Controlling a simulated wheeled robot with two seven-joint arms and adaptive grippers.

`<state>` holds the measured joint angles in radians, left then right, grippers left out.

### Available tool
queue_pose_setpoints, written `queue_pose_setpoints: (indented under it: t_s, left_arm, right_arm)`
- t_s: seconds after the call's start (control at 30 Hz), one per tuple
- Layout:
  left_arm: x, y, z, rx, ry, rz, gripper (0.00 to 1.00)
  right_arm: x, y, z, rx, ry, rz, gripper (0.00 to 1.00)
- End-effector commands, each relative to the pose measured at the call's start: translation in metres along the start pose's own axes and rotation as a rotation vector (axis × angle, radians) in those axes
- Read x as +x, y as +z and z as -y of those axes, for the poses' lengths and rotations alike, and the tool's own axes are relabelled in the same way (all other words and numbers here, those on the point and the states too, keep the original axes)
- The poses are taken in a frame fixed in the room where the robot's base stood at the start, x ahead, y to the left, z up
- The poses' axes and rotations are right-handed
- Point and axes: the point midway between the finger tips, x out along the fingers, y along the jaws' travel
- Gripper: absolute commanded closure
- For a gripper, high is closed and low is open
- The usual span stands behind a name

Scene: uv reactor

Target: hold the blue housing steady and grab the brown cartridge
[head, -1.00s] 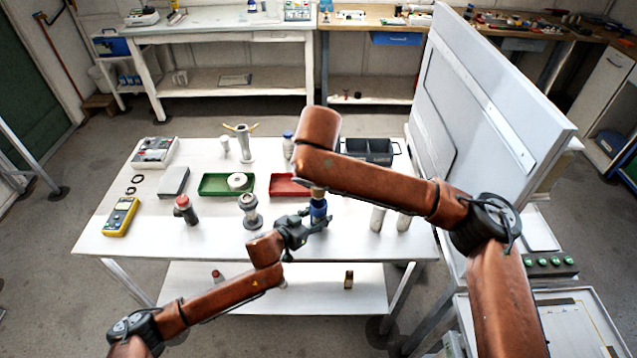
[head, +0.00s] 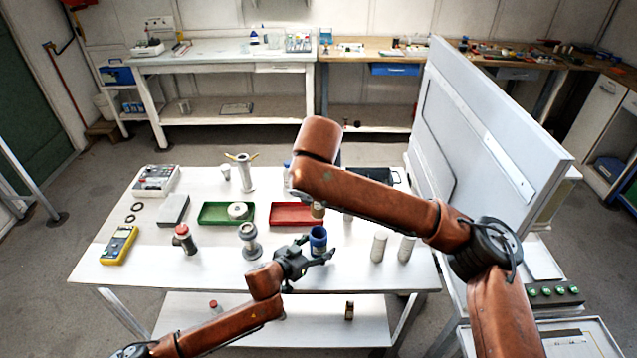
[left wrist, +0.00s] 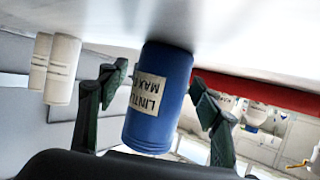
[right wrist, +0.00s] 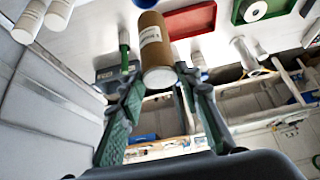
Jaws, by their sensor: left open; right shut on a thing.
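The blue housing (head: 318,243) stands upright near the front of the white table, its open top showing. My left gripper (head: 318,252) is open, its fingers spread on either side of the housing. In the left wrist view the labelled blue housing (left wrist: 158,105) stands between the two fingers, with gaps visible beside it. The brown cartridge (head: 318,210) is above the housing, apart from it. In the right wrist view my right gripper (right wrist: 158,80) is shut on the brown cartridge (right wrist: 152,35), which has a white label and a pale end. My orange right arm hides this gripper in the head view.
A red tray (head: 290,222) and a green tray (head: 212,222) lie behind the housing. A metal flanged part (head: 249,243) stands to its left, two white cylinders (head: 379,247) to its right. A tall white panel (head: 480,140) borders the table's right side. The front strip of table is clear.

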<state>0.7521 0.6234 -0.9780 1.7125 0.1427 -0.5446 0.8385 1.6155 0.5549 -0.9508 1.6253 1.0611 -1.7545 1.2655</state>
Motion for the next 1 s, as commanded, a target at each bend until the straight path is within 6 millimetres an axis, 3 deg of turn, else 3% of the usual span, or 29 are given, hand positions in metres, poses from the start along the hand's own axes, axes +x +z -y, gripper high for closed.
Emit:
queue_pose_setpoints:
  t_s: [0.33,0.8,1.0]
  left_arm:
    - [-0.011,0.001,0.001,-0.001,0.0,0.0,0.41]
    - [-0.1,0.001,0.001,0.0,0.0,0.001,0.41]
    - [-0.118,0.0,0.0,0.0,0.001,0.0,0.41]
  right_arm:
    - [0.0,0.0,0.0,0.0,0.0,-0.001,1.0]
    - [0.0,0.0,0.0,0.0,0.0,-0.001,1.0]
    - [0.0,0.0,0.0,0.0,0.0,-0.001,1.0]
